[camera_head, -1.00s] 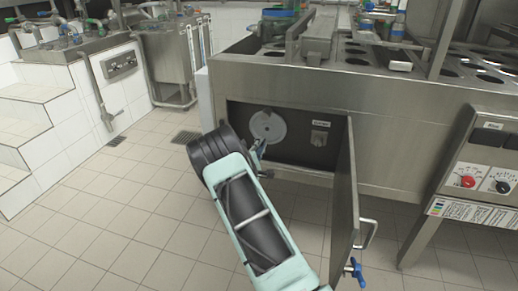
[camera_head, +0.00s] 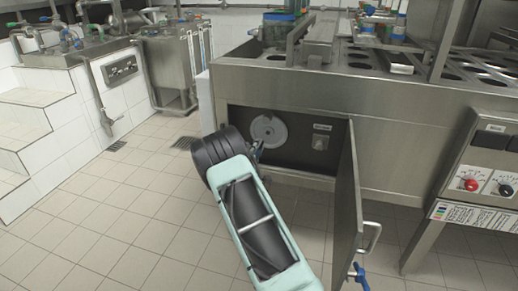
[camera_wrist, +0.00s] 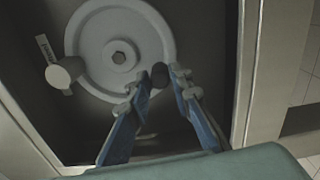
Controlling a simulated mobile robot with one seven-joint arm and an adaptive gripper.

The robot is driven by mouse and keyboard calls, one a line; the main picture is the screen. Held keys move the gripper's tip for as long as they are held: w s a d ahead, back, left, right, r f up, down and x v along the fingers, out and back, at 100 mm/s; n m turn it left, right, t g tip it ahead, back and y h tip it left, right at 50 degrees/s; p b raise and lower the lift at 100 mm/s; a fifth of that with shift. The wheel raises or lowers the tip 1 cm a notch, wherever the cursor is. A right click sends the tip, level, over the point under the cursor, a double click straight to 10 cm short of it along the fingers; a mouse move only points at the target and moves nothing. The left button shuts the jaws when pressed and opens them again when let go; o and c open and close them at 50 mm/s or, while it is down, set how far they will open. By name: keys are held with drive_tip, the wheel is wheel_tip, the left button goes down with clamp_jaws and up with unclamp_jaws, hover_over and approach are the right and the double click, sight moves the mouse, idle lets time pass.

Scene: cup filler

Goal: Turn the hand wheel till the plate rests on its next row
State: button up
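The pale grey hand wheel (camera_head: 268,130) is inside the open cabinet under the steel machine. In the wrist view the wheel (camera_wrist: 92,42) is a round disc with a hex nut at its centre. A dark knob (camera_wrist: 160,75) is at its lower right edge. My gripper (camera_wrist: 159,74) is at the wheel's rim, its two blue-grey fingers either side of the knob. The fingers look apart with small gaps beside the knob; firm contact does not show. In the head view my gripper (camera_head: 257,150) is mostly hidden by my arm. I cannot tell which part is the plate.
A switch with a label (camera_head: 320,139) is right of the wheel; it also shows in the wrist view (camera_wrist: 64,72). The cabinet door (camera_head: 347,205) stands open, close to my arm's right. A control box (camera_head: 485,180) is further right. Tiled floor (camera_head: 120,215) is free on the left.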

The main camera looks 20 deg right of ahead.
drive_tip(key=shift+o, duration=1.3)
drive_tip(key=shift+d, duration=0.1)
drive_tip(key=shift+s, duration=0.15)
drive_tip(key=v, duration=1.2)
